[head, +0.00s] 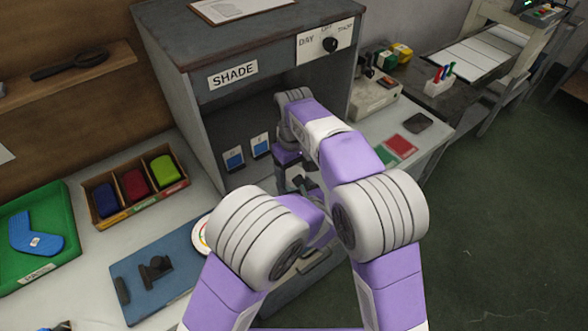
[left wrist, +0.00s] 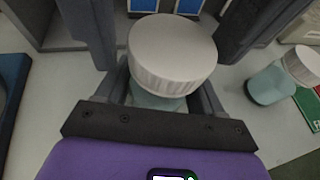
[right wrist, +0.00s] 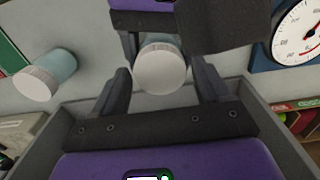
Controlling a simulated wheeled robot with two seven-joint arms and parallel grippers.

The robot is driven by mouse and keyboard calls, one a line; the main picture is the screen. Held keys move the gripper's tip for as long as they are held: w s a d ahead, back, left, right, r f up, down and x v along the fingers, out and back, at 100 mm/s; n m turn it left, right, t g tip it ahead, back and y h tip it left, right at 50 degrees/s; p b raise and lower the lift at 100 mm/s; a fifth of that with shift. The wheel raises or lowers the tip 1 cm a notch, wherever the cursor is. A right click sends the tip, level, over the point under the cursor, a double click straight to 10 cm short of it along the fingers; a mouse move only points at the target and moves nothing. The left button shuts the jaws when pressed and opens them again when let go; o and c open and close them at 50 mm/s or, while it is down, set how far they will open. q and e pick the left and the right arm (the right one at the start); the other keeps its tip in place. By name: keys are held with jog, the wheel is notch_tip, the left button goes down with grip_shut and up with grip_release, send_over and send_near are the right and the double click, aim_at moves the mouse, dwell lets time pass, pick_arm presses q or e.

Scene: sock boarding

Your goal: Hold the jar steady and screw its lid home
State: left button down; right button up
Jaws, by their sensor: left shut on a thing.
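A jar with a pale teal body (left wrist: 150,98) and a wide white ribbed lid (left wrist: 172,50) stands upright between the fingers of my left gripper (left wrist: 160,92), which is shut on the jar's body below the lid. The lid sits on top of the jar; how far it is screwed on cannot be told. My right gripper (right wrist: 165,80) is at the lid (right wrist: 160,70), its fingers apart on either side with gaps showing. In the head view my arms hide the jar and most of both grippers.
A dial (right wrist: 300,35), a blue mat (head: 170,270) and a wooden bin box (head: 140,205) lie to the left.

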jog(key=shift+o, duration=1)
notch_tip(320, 180, up, 12)
pick_arm(q)
jog(key=shift+c, duration=0.2)
grip_release()
jog(key=p+v, duration=0.1)
jog(key=v, duration=0.6)
jog(key=shift+p, duration=0.4)
jog(key=shift+s+d+r, duration=0.15)
jog(key=shift+s, duration=0.15)
pick_arm(e)
notch_tip(320, 180, up, 2)
